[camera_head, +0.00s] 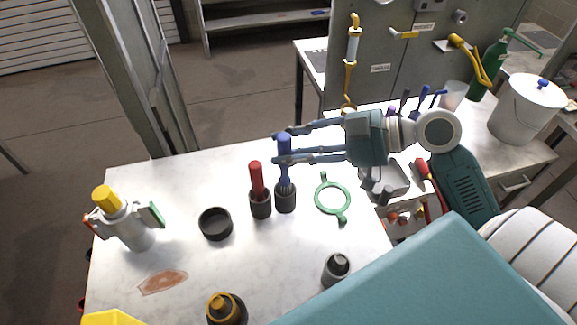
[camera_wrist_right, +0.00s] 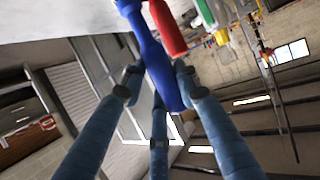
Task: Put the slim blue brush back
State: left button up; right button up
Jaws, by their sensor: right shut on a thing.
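The slim blue brush (camera_head: 285,160) is upright at the middle of the white table, its lower end in or just above a dark cup (camera_head: 285,198); I cannot tell how deep. My right gripper (camera_head: 282,146) comes in from the right and is shut on the brush's blue handle. In the right wrist view, the blue handle (camera_wrist_right: 152,55) runs between the blue-grey fingers (camera_wrist_right: 160,95). A red-handled brush (camera_head: 256,180) stands in another dark cup (camera_head: 260,205) just to the left. My left gripper is not in view.
An empty black ring-shaped cup (camera_head: 215,224) is to the left, a green ring tool (camera_head: 332,198) to the right. A grey canister with yellow cap (camera_head: 125,220) stands at the left. A grey-capped pot (camera_head: 336,268) and brown-capped pot (camera_head: 226,308) stand in front.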

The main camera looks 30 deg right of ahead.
aim_at(290, 167)
jog(key=shift+f, duration=0.8)
notch_tip(290, 167, down, 4)
jog(key=shift+f, duration=0.1)
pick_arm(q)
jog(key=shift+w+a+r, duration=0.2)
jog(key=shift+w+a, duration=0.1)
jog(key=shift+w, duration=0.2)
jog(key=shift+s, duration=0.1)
pick_arm(e)
jog(key=shift+f, duration=0.15)
jog(key=o, duration=1.2)
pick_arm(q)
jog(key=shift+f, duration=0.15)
